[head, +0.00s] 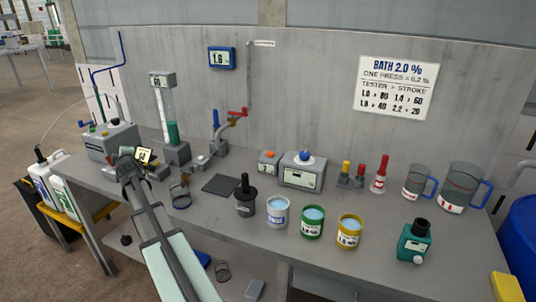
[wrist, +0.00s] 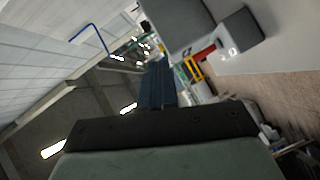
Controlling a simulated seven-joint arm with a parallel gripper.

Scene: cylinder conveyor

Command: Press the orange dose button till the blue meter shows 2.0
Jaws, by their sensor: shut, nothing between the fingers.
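The blue meter (head: 222,58) hangs on the grey back wall in the head view. Its small digits look like 1.6, but the last digit is hard to read. The button is not recognisable in the wrist view.
A grey box with a blue knob (head: 304,166) stands right beside the button box. A dark mat (head: 220,184), a black bottle (head: 245,196) and several cans stand near the front. Valve piping (head: 220,135) and a green-filled column (head: 168,115) stand between my gripper and the button.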

